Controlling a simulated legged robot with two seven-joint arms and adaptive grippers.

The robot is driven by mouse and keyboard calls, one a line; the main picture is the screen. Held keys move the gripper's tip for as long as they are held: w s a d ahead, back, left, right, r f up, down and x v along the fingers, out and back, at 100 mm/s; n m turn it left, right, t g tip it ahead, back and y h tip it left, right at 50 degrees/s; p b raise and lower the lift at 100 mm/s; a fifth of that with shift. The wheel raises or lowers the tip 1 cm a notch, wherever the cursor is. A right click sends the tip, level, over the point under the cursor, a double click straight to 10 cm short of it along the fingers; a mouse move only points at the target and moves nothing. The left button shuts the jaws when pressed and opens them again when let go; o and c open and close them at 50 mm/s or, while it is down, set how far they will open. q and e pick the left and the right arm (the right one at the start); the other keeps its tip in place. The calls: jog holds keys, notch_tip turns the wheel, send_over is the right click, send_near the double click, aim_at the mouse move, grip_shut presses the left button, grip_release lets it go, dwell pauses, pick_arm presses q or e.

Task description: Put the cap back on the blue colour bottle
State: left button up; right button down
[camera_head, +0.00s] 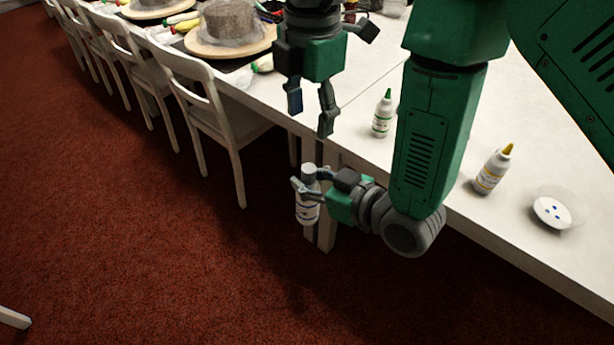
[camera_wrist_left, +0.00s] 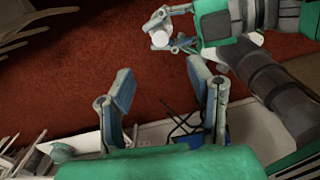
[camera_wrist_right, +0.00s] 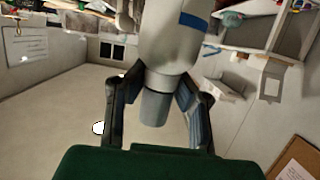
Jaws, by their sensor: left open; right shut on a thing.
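A white bottle with blue marks (camera_head: 307,208) hangs upright in front of the table edge, clear of the floor. My right gripper (camera_head: 310,182) is shut on it near its upper part. The bottle's top is a plain pale grey cylinder (camera_head: 308,169); no pointed blue tip shows on it. In the right wrist view the bottle (camera_wrist_right: 178,50) sits between the fingers, its narrower grey end towards the palm. My left gripper (camera_head: 311,120) is open and empty, above the bottle. The left wrist view shows the round white top (camera_wrist_left: 160,38) beyond its fingers. I cannot identify a separate blue cap.
A green-tipped bottle (camera_head: 382,118) and a yellow-tipped bottle (camera_head: 492,172) stand on the white table (camera_head: 470,215). A white dish with blue dots (camera_head: 553,211) lies at the right. White chairs (camera_head: 200,100) line the table's left side. Open red carpet (camera_head: 130,240) lies below.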

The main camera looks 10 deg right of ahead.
aim_at(308, 166)
pick_arm(q)
jog(key=shift+w+f, duration=0.1)
jog(key=shift+f, duration=0.1)
notch_tip(308, 166, down, 12)
jog(key=shift+r, duration=0.1)
dwell(0.5)
grip_shut()
jog(key=shift+w, duration=0.1)
jog(key=m, duration=0.3)
